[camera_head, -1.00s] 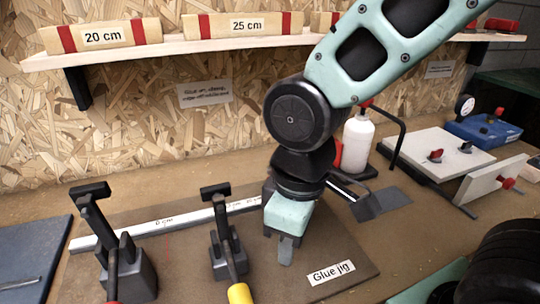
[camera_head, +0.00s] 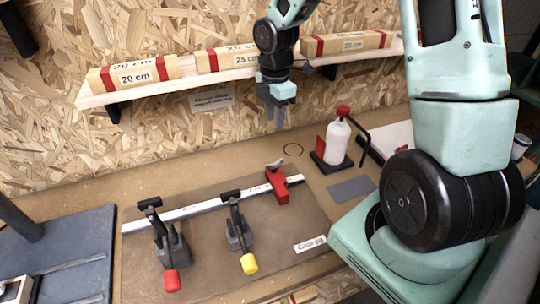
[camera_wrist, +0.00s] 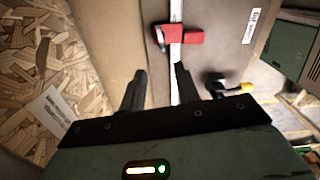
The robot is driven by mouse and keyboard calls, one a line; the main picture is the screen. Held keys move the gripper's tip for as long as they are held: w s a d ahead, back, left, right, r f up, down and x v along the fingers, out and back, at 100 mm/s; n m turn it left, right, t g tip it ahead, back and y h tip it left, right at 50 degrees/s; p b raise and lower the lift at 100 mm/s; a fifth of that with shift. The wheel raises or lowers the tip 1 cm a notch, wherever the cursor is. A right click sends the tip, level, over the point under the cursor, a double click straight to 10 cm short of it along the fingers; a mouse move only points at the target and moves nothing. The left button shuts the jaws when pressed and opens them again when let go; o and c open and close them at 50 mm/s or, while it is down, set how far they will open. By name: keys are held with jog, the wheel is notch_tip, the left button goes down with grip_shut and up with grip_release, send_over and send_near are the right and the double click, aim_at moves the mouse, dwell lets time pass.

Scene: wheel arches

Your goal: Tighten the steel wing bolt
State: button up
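A small steel wing bolt (camera_head: 274,164) shows as a grey piece at the top of the red stop block (camera_head: 281,188). The block sits at the right end of the white ruled rail (camera_head: 190,213) on the glue jig board (camera_head: 268,262). My gripper (camera_head: 279,124) is raised above and behind the block, pointing down, clear of everything. In the wrist view, its two fingers (camera_wrist: 160,90) stand apart with nothing between them. The red block (camera_wrist: 185,36) lies beyond the fingertips there; the bolt's exact pose is too small to tell.
Two toggle clamps, with a red handle (camera_head: 172,280) and a yellow handle (camera_head: 249,263), stand on the jig left of the block. A white glue bottle (camera_head: 337,142) stands to the right. The shelf (camera_head: 160,92) with labelled blocks runs behind my gripper.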

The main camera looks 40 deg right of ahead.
aim_at(274, 162)
notch_tip(274, 162, down, 16)
jog(key=shift+r+p, duration=0.1)
jog(key=shift+p, duration=1.1)
